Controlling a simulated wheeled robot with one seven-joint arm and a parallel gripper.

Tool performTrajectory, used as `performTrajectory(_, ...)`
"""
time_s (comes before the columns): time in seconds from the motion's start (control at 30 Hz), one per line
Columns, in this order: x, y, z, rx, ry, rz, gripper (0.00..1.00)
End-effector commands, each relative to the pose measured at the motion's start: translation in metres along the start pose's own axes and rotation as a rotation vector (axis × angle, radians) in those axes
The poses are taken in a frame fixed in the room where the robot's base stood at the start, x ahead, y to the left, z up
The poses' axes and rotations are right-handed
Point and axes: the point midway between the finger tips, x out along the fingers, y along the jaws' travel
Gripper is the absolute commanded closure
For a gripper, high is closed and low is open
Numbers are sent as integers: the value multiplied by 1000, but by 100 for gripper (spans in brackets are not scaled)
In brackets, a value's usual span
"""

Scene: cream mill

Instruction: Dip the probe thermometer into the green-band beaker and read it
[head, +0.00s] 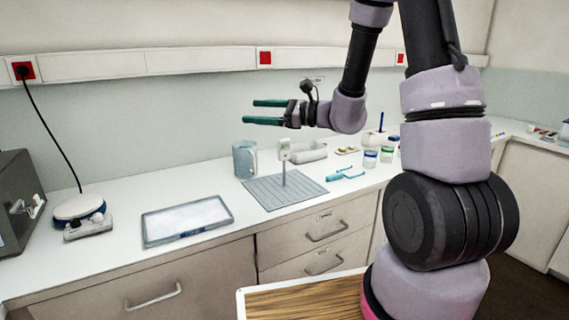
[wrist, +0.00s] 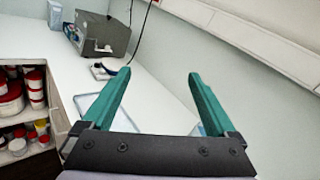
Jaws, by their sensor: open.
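The probe thermometer (head: 285,151) looks like a pale head on a thin stem, upright over a grey ridged mat (head: 262,195); what supports it is unclear. The green-band beaker (head: 387,155) stands at the right on the counter, beside a blue-band beaker (head: 370,159). My gripper (head: 248,111) is open and empty, with its green fingers pointing left in the air above the counter, higher than the thermometer and left of the beakers. The fingers also show in the wrist view (wrist: 156,75) with nothing between them. Thermometer and beakers are not visible there.
A grey jug (head: 244,160) stands behind the mat, left of the thermometer. Light-blue tools (head: 344,175) lie right of the mat. A shallow framed tray (head: 187,220) and a round white device (head: 79,207) are at the left. Open shelves with tubs (wrist: 20,108) show in the wrist view.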

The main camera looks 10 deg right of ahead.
Motion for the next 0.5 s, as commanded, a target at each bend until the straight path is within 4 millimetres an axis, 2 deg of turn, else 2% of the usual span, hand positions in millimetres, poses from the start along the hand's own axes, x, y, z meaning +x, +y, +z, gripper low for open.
performTrajectory(0.03, 0, -16, -26, 69, -1, -89, 7)
performTrajectory(0.13, -8, -50, -76, 170, 3, -294, 7)
performTrajectory(0.2, -19, -67, -112, 222, 20, -429, 7)
performTrajectory(0.3, -40, -84, -158, 271, 57, -594, 7)
performTrajectory(0.4, -58, -91, -189, 293, 90, -710, 7)
performTrajectory(0.5, -69, -95, -206, 300, 112, -775, 7)
